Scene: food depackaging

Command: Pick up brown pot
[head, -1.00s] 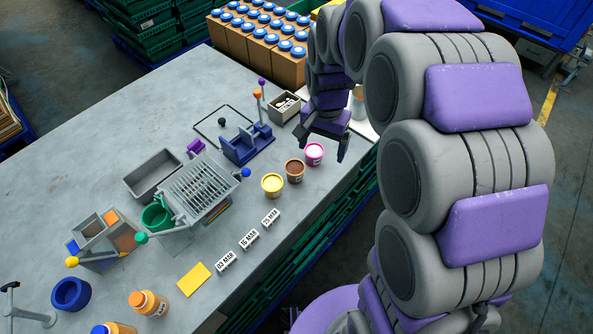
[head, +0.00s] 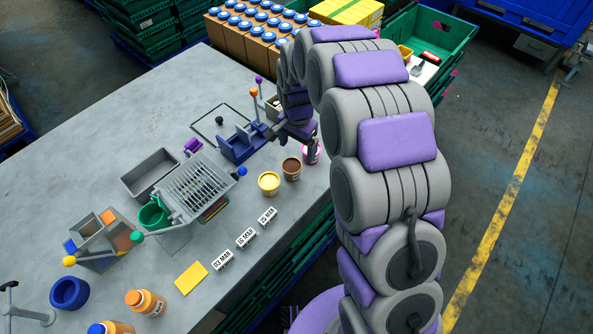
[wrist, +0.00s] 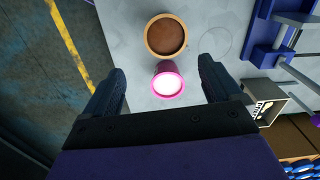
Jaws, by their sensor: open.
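The brown pot (head: 291,169) stands upright on the grey table, in a row between the yellow pot (head: 269,183) and the pink pot (head: 311,154). In the wrist view the brown pot (wrist: 166,36) lies beyond the fingertips, and the pink pot (wrist: 167,79) sits between the open fingers. My gripper (wrist: 160,85) is open and empty above the table. In the head view my gripper (head: 304,141) is over the pink pot and partly hides it. I cannot tell its exact height above the pots.
A blue fixture (head: 243,146) with upright levers stands left of my gripper. Date blocks (head: 245,238) lie in front of the yellow pot. A grey basket machine (head: 195,190) stands further left. The table's right edge is close to the pots.

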